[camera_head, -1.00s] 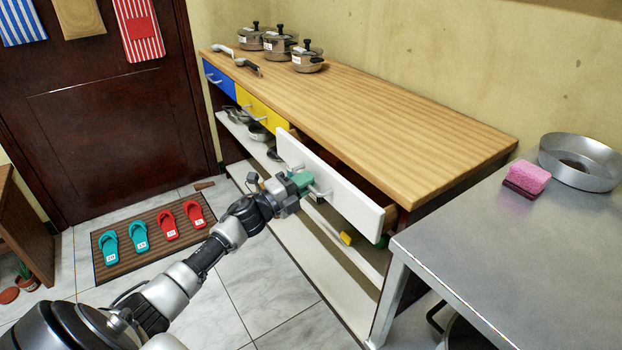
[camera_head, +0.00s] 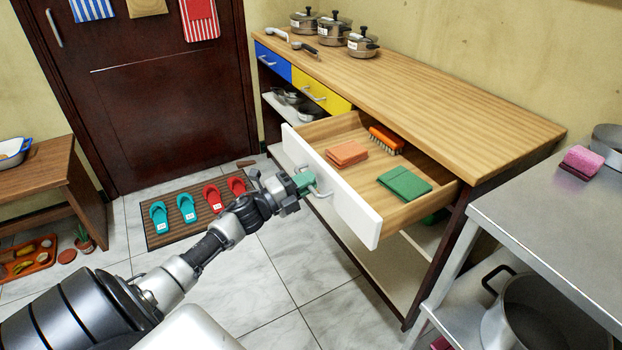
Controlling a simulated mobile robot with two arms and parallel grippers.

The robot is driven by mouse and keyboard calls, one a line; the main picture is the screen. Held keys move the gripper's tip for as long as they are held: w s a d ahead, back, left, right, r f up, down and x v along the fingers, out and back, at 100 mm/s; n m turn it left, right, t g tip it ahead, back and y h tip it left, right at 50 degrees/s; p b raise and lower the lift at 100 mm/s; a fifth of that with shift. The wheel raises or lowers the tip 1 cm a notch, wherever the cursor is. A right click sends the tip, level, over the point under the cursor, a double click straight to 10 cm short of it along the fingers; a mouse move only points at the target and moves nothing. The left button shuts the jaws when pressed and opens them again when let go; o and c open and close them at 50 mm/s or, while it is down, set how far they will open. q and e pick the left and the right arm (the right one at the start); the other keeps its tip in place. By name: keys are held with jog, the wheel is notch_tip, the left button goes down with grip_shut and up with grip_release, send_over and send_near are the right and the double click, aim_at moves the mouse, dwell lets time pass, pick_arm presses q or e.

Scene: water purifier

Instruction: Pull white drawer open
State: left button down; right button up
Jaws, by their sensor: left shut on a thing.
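The white drawer (camera_head: 352,205) stands well out from the wooden counter (camera_head: 420,75). Inside it lie an orange folded cloth (camera_head: 346,153), an orange brush (camera_head: 386,138) and a green folded cloth (camera_head: 404,185). My left gripper (camera_head: 308,182) is at the front of the white drawer, shut on its metal handle (camera_head: 320,191). The fingertips partly hide the handle. My right gripper is not in view.
The blue drawer (camera_head: 270,61) and yellow drawer (camera_head: 314,91) are closed. Pots (camera_head: 333,30) stand on the counter's far end. A metal table (camera_head: 560,215) is at the right. Tiled floor lies before the drawer.

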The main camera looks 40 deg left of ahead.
pick_arm(q)
jog(key=shift+s, duration=0.15)
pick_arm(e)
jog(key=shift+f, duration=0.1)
pick_arm(q)
jog(key=c, duration=1.2)
grip_release()
jog(key=v, duration=1)
jog(key=shift+s+a+f+p, duration=0.1)
jog(key=shift+s+a+p, duration=0.1)
jog(key=shift+s+p, duration=0.15)
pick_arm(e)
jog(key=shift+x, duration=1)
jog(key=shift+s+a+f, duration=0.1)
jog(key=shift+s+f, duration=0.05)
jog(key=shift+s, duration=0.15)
